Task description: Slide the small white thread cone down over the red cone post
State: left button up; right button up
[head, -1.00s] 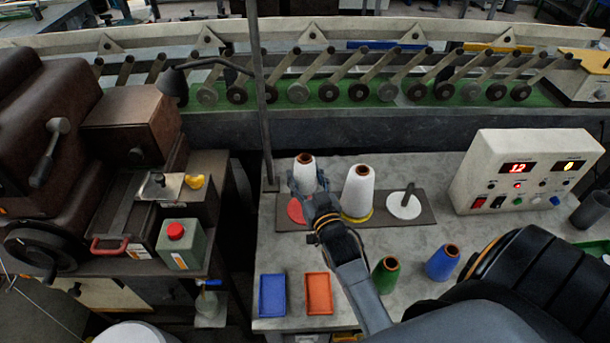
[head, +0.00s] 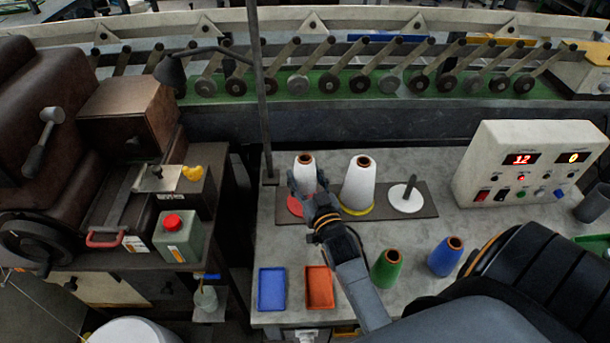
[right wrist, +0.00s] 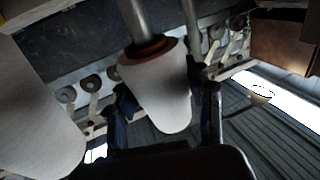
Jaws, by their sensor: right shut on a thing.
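The small white thread cone (head: 308,176) has a brown rim and is held upright in my right gripper (head: 303,186), over the red disc (head: 295,206) of the red cone post. In the upside-down right wrist view, the gripper's fingers are on either side of the cone (right wrist: 160,92). There a grey post (right wrist: 134,20) meets the brown rim at the cone's wide lower end. Its tip is hidden, seemingly inside the cone. The red disc is partly covered by the gripper and cone in the head view. My left gripper is out of view.
A larger white cone (head: 358,188) stands close right of the gripper on a yellow base. A bare post with a white disc (head: 406,204) is further right. A green cone (head: 386,270), a blue cone (head: 445,258) and two trays stand in front. A thin pole (head: 262,120) rises at left.

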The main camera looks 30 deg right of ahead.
jog(key=shift+f+b, duration=0.45)
jog(key=shift+f, duration=0.2)
jog(key=shift+f, duration=0.15)
jog(key=o, duration=1.3)
jog(key=shift+s, duration=0.1)
jog(key=shift+o, duration=0.5)
jog(key=shift+f, duration=0.1)
notch_tip(320, 180, up, 11)
jog(key=shift+f, duration=0.2)
jog(key=shift+f, duration=0.1)
